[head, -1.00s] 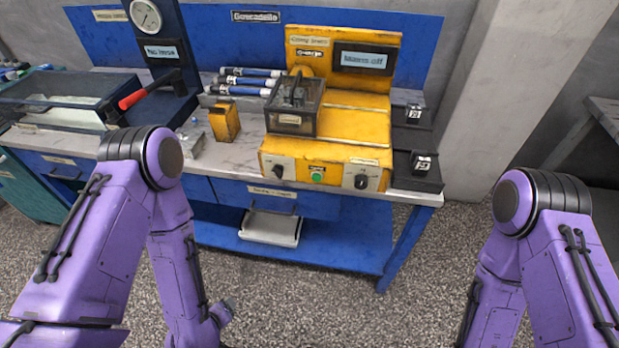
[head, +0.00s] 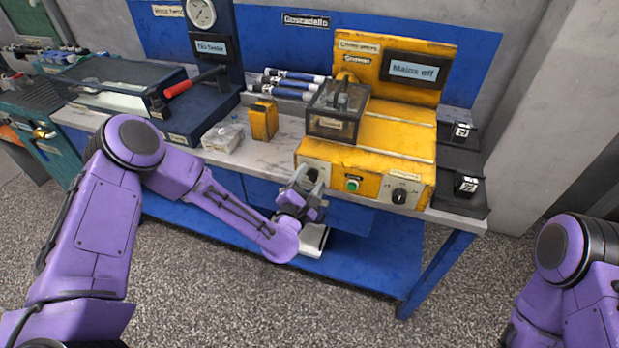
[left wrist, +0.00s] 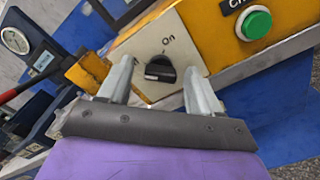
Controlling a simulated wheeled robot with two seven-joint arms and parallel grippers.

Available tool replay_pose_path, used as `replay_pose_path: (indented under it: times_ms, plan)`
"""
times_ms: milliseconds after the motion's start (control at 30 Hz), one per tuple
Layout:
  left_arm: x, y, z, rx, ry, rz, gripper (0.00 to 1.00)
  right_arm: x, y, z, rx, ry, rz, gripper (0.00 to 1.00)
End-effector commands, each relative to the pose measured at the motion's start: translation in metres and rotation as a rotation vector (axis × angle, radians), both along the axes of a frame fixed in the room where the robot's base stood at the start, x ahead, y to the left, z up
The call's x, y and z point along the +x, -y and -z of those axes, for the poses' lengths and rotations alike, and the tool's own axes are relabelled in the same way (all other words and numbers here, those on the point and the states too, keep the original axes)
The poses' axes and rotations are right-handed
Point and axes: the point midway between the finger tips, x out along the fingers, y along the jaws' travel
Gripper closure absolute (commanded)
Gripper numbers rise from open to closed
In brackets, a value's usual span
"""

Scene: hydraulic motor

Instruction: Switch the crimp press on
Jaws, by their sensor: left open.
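The yellow crimp press (head: 385,135) stands on the bench, and its display (head: 415,70) reads "Mains off". Its front has a black rotary switch at the left, a green button (head: 352,185) in the middle and a black knob (head: 399,196) at the right. My left gripper (head: 309,178) is open in front of the left switch and partly hides it in the head view. In the left wrist view the switch (left wrist: 160,72) shows between the two fingers, under the word "On"; contact cannot be told. My right gripper is out of view.
A clear-lidded box (head: 338,110) sits on the press's left part. A small yellow block (head: 263,120) and a wrapped packet (head: 222,136) lie left of it. A dark press with a red-handled lever (head: 178,89) stands further left. Black holders (head: 466,185) stand at the right.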

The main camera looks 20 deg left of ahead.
Motion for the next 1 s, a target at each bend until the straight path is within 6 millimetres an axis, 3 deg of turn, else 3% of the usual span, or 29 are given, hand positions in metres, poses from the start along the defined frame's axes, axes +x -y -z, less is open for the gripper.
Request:
replay_pose_path:
  times_ms: [267,400,433,733,1000]
  plan:
    - [0.002,0.000,0.001,0.001,-0.001,0.001,0.39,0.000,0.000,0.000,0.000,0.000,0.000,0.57]
    - [0.002,0.000,0.001,0.002,-0.001,0.001,0.85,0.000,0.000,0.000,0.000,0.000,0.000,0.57]
    - [0.002,0.000,0.001,0.002,-0.001,0.001,0.93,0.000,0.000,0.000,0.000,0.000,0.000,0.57]
    - [0.002,0.000,0.001,0.026,0.000,0.001,0.92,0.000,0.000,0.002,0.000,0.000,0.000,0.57]
    - [0.002,0.001,0.003,0.170,0.007,0.001,0.92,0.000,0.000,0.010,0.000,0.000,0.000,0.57]
